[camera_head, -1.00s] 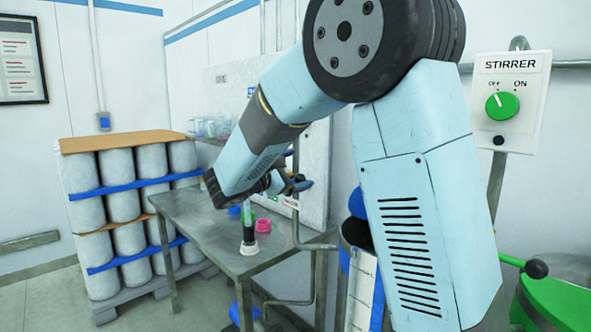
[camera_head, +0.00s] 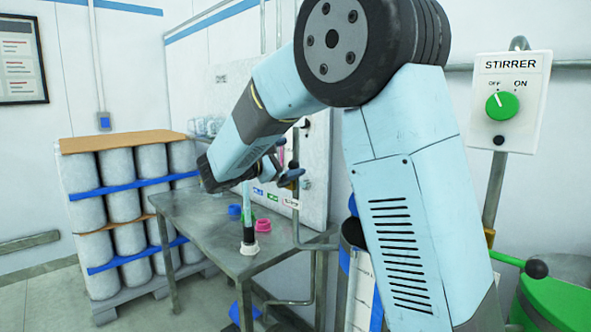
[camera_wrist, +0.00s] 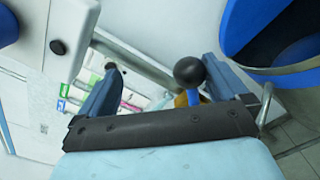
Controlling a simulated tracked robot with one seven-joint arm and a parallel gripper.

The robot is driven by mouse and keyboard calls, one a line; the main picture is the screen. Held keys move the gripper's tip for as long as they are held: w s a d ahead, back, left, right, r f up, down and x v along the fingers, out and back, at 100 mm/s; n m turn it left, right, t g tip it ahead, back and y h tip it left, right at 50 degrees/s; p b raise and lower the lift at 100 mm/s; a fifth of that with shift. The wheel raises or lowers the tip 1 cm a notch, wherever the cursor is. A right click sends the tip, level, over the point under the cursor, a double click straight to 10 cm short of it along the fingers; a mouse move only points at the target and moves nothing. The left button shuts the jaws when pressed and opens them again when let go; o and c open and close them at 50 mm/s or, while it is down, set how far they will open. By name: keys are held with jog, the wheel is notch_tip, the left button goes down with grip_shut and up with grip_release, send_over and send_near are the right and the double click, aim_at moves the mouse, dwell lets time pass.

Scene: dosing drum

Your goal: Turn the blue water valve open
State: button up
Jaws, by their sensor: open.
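A black ball knob (camera_wrist: 190,71) on a short blue lever (camera_wrist: 193,97) shows in the wrist view, with a brass-coloured part (camera_wrist: 181,100) behind it. It looks like the blue water valve's handle. My gripper (camera_wrist: 161,64) is open, and the knob appears between its fingers, nearer the right one. Whether a finger touches it cannot be told. In the head view my gripper (camera_head: 287,172) is in front of the white wall panel, above the steel table. The valve cannot be made out there, with my arm covering part of the panel.
A blue round container (camera_wrist: 246,30) is close to the right finger in the wrist view; a white box (camera_wrist: 60,30) is at upper left. The steel table (camera_head: 200,225) holds small coloured items.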

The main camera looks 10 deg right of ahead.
jog(key=shift+w+a+r, duration=0.2)
jog(key=shift+w+a, duration=0.15)
jog(key=shift+w, duration=0.15)
jog(key=shift+w+a+r, duration=0.2)
jog(key=shift+w+a, duration=0.1)
jog(key=shift+w, duration=0.2)
jog(key=shift+w+a, duration=0.6)
jog(key=shift+w, duration=0.3)
jog(key=shift+s+d+f, duration=0.1)
jog(key=shift+s+d+f, duration=0.2)
jog(key=shift+s+f, duration=0.15)
jog(key=shift+a, duration=0.1)
jog(key=v, duration=0.8)
jog(key=shift+s+a, duration=0.3)
